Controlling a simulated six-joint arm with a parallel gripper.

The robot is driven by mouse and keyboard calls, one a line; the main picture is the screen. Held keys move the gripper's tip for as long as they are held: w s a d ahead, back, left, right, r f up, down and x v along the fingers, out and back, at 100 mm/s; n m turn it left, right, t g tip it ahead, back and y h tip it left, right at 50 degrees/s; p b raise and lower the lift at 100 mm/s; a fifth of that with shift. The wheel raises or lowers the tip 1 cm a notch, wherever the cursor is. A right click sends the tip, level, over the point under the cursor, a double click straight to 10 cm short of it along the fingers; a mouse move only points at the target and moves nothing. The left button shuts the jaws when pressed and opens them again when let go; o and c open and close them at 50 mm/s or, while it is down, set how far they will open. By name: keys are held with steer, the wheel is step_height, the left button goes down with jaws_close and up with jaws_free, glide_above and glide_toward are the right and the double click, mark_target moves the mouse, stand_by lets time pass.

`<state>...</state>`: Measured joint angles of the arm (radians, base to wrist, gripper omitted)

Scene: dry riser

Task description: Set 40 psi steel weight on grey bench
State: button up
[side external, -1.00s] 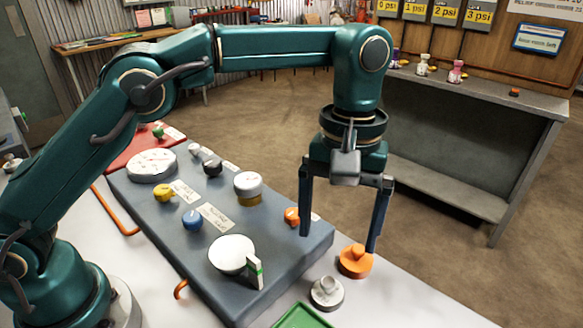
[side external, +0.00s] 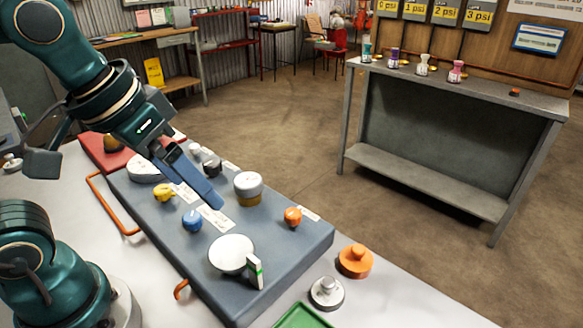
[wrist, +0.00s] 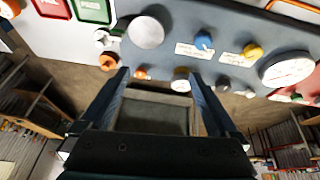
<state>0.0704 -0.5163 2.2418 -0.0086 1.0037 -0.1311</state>
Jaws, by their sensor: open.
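A small steel-grey weight with a knob (side external: 326,292) stands upright on the white worktable, near the panel's right corner. It also shows near the top left of the wrist view (wrist: 103,38). An orange knobbed weight (side external: 355,260) stands just behind it. No 40 psi marking is legible on either. The grey bench (side external: 535,100) stands across the floor at the back right, with a low shelf. My gripper (side external: 205,190) is tilted above the blue-grey panel, well left of the weights. In the wrist view its two fingers (wrist: 158,80) are apart with nothing between them.
The blue-grey panel (side external: 275,262) carries several knobs, a white dial and a white disc (side external: 231,254). A green tray (side external: 302,318) lies at the front edge. Open floor separates table and bench.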

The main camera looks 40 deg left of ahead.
steer(key=s, duration=0.1)
steer(key=a+f, duration=0.1)
steer(key=s+f, duration=0.1)
steer(key=shift+s+a+f+m+t, duration=0.25)
steer(key=shift+s+m+t, duration=0.1)
steer(key=shift+m+t, duration=0.05)
